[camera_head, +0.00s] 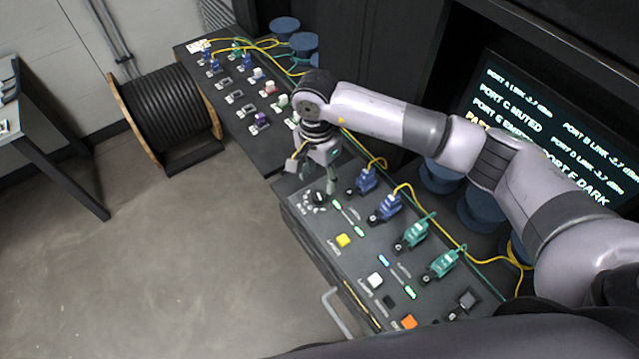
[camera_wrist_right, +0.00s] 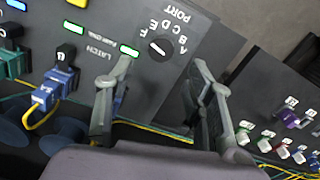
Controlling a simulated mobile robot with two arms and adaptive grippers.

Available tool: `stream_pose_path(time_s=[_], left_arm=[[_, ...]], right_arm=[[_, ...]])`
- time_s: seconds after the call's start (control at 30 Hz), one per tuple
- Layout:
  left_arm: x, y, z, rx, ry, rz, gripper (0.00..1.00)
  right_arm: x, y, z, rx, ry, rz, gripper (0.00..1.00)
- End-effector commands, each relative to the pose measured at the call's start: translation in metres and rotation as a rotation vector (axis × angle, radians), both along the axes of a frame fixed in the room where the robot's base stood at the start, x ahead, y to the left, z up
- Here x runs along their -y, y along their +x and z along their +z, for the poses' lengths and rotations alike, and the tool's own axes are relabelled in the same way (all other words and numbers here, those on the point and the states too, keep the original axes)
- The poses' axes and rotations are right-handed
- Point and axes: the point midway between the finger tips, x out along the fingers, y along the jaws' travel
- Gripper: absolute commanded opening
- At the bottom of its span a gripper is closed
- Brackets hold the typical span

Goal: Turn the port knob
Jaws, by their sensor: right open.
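The port knob (camera_head: 318,197) is a round black dial with a white pointer line, on the dark console panel (camera_head: 300,222) near its left end. In the right wrist view the knob (camera_wrist_right: 161,47) has the letters A to F and the word PORT around it. My right gripper (camera_head: 318,187) is over the knob end of the panel. In the right wrist view its two fingers (camera_wrist_right: 165,75) are spread wide, with the knob between and beyond their tips, not touched. My left gripper is not in view.
Blue connectors (camera_head: 390,207) and green connectors (camera_head: 415,234) with yellow cables stand along the panel. A yellow button (camera_head: 343,241) is near the knob. A second panel (camera_head: 215,75) lies behind. A cable drum (camera_head: 168,112) stands on the floor. A screen (camera_head: 560,130) is at right.

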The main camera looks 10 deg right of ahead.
Motion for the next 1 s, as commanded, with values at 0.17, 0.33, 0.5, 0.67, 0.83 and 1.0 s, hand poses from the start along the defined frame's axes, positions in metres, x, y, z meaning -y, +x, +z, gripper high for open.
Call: stream_pose_path(time_s=[0.17, 0.33, 0.5, 0.67, 0.83, 1.0], left_arm=[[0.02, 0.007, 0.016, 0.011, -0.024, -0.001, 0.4], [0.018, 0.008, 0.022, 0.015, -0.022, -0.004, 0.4], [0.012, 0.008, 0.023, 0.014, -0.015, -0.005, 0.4], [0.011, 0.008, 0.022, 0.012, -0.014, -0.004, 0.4], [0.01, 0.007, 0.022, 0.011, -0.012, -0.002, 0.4], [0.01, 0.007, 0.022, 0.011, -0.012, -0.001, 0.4]], right_arm=[[-0.001, -0.003, -0.032, -0.004, 0.001, 0.002, 0.49], [0.0, -0.002, -0.053, -0.002, 0.001, 0.001, 0.49], [0.0, -0.002, -0.061, 0.0, 0.001, 0.002, 0.49], [0.0, -0.002, -0.062, 0.0, 0.001, 0.003, 0.49], [0.0, -0.002, -0.061, 0.0, 0.001, 0.002, 0.42], [0.0, -0.002, -0.061, 0.0, 0.001, 0.002, 0.31]])
